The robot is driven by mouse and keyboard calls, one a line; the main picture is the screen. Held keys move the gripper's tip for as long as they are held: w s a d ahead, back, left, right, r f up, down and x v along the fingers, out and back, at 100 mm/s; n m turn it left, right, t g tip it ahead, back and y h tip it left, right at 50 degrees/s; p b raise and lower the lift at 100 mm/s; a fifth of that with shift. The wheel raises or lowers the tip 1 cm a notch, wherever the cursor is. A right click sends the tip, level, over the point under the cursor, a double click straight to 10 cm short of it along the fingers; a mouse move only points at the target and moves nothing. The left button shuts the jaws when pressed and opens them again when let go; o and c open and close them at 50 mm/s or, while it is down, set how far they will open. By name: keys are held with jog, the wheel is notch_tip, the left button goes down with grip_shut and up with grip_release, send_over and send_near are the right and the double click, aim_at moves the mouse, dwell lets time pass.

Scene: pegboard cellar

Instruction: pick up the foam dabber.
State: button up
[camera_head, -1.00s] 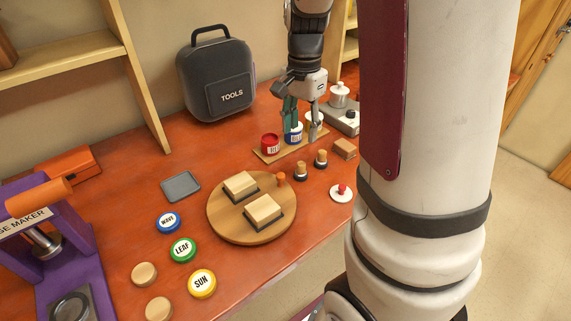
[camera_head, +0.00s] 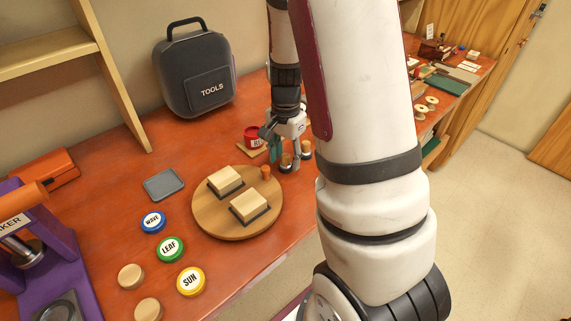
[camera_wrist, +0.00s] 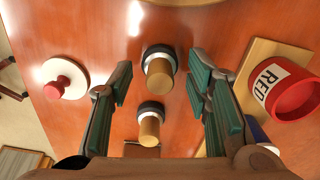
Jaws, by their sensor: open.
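Two small dabbers with tan cylindrical handles and dark collars stand close together on the orange-red table. I cannot tell for sure which is the foam dabber. In the wrist view one dabber (camera_wrist: 160,68) lies between the fingertips, and the second dabber (camera_wrist: 150,127) is lower, also between the fingers. In the head view they show as the left dabber (camera_head: 286,162) and the right dabber (camera_head: 306,149), partly beside my fingers. My gripper (camera_wrist: 160,81) is open and empty, its green-padded fingers on either side; it also shows in the head view (camera_head: 285,156).
A red paint jar (camera_wrist: 295,92) stands on a wooden tray (camera_wrist: 262,60) right of the fingers. A white disc with a red knob (camera_wrist: 65,80) is at the left.

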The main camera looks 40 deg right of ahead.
aim_at(285, 155)
grip_shut()
jog(key=shift+r, duration=0.1)
dwell(0.3)
jog(key=shift+r, duration=0.25)
notch_tip(285, 155, up, 3)
jog(key=shift+r, duration=0.1)
jog(key=s, duration=0.5)
jog(key=s+d, duration=0.1)
jog(key=s, duration=0.4)
jog(key=s+r, duration=0.1)
jog(key=s, duration=0.5)
jog(key=shift+d, duration=0.2)
jog(key=c, duration=0.7)
grip_release()
grip_shut()
